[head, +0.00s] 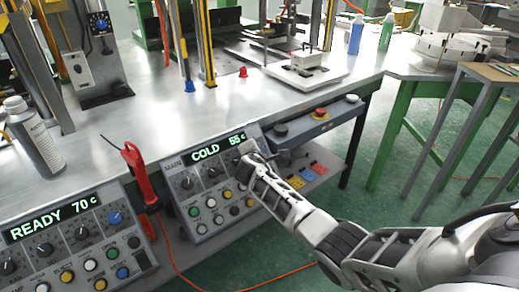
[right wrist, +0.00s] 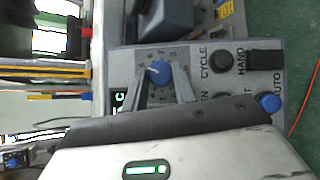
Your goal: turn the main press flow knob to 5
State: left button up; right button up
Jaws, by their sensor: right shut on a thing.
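The blue knob (right wrist: 160,73) with a white pointer line shows in the right wrist view, with a printed number dial around it. My right gripper (right wrist: 163,84) is shut on this knob, one finger on each side. In the head view my right gripper (head: 252,160) reaches the upper right of the main control panel (head: 185,163), whose display reads COLD 55 c. My gripper hides the knob there. The exact number under the pointer is too small to tell. My left gripper does not show in either view.
A second panel (head: 45,237) reading READY 70 c stands at the left. A red tool (head: 136,172) hangs between the panels. A spray can (head: 36,137) stands on the table at left.

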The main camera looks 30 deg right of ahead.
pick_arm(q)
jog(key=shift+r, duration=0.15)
pick_arm(e)
jog(key=shift+r+m, duration=0.1)
jog(key=shift+m, duration=0.2)
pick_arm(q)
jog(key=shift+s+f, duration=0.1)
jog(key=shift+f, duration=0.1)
pick_arm(e)
jog(key=shift+g, duration=0.3)
jog(key=o, duration=1)
jog(key=shift+c, duration=0.2)
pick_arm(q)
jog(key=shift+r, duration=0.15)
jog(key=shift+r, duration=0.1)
pick_arm(e)
jog(key=shift+a, duration=0.1)
pick_arm(q)
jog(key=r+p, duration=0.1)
jog(key=p, duration=0.2)
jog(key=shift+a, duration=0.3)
pick_arm(e)
jog(key=v, duration=1.5)
jog(key=shift+s+r, duration=0.2)
jog(key=shift+s, duration=0.1)
jog(key=shift+a, duration=0.15)
